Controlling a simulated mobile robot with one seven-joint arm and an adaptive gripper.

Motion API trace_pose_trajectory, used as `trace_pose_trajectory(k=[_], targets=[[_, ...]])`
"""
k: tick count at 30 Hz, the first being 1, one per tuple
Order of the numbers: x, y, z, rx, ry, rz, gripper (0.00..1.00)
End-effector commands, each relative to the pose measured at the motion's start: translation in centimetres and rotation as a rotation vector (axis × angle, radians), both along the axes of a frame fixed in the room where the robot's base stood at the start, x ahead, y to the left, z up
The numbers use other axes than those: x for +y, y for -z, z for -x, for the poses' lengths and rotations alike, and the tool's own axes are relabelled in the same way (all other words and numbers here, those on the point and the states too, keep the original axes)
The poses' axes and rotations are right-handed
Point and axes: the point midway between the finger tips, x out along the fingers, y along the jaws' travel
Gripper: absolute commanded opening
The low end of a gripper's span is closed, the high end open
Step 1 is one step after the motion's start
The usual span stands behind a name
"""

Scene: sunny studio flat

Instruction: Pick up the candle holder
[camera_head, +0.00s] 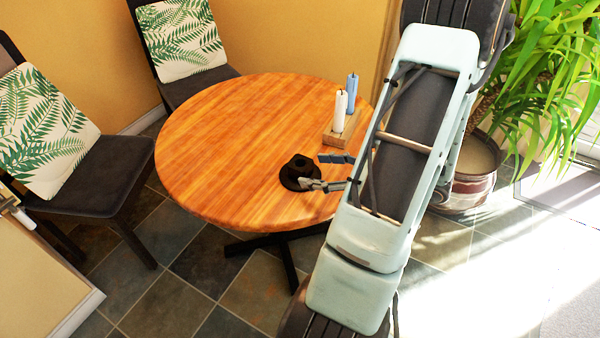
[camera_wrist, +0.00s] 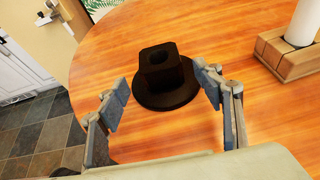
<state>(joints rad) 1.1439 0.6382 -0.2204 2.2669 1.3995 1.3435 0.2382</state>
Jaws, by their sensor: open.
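The candle holder (camera_head: 298,174) is dark brown to black, with a round base and a squarish upper part with a hole in its top. It stands upright and empty on the round wooden table (camera_head: 215,135), close to the table's front edge. In the wrist view the candle holder (camera_wrist: 165,75) is ahead of and between the two finger lines. My gripper (camera_head: 311,170) is open, just right of the holder in the head view. In the wrist view my gripper (camera_wrist: 161,78) has one finger on each side of it. I cannot tell whether a finger touches it.
A wooden block (camera_head: 338,133) with a white candle (camera_head: 340,111) and a blue candle (camera_head: 352,92) stands right of the holder, also in the wrist view (camera_wrist: 285,58). Chairs with leaf-print cushions (camera_head: 45,130) stand left and behind. The table's left half is clear.

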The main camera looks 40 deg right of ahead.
Motion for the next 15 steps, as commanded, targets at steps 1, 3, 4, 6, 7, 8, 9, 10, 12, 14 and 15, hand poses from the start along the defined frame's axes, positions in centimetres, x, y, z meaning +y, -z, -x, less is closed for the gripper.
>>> trace_pose_trajectory(k=[1,3,4,6,7,8,9,10,12,14,15], targets=[[0.1,0.2,-0.2,0.0,-0.001,0.0,0.61],[0.3,0.3,-0.7,0.0,-0.002,0.0,0.61],[0.4,0.4,-1.0,0.0,-0.002,0.0,0.61],[0.8,0.6,-2.0,0.0,-0.004,0.0,0.61],[0.9,0.7,-2.5,0.0,-0.004,0.0,0.61],[1.0,0.8,-2.9,0.0,-0.003,0.0,0.61],[1.2,0.9,-3.5,0.0,-0.004,-0.001,0.61],[1.4,1.1,-3.9,0.001,-0.004,-0.001,0.61],[1.6,1.4,-4.5,0.0,-0.003,-0.001,0.61],[1.7,1.5,-4.9,0.0,-0.002,-0.001,0.61],[1.7,1.5,-5.1,0.0,-0.001,0.0,0.61]])
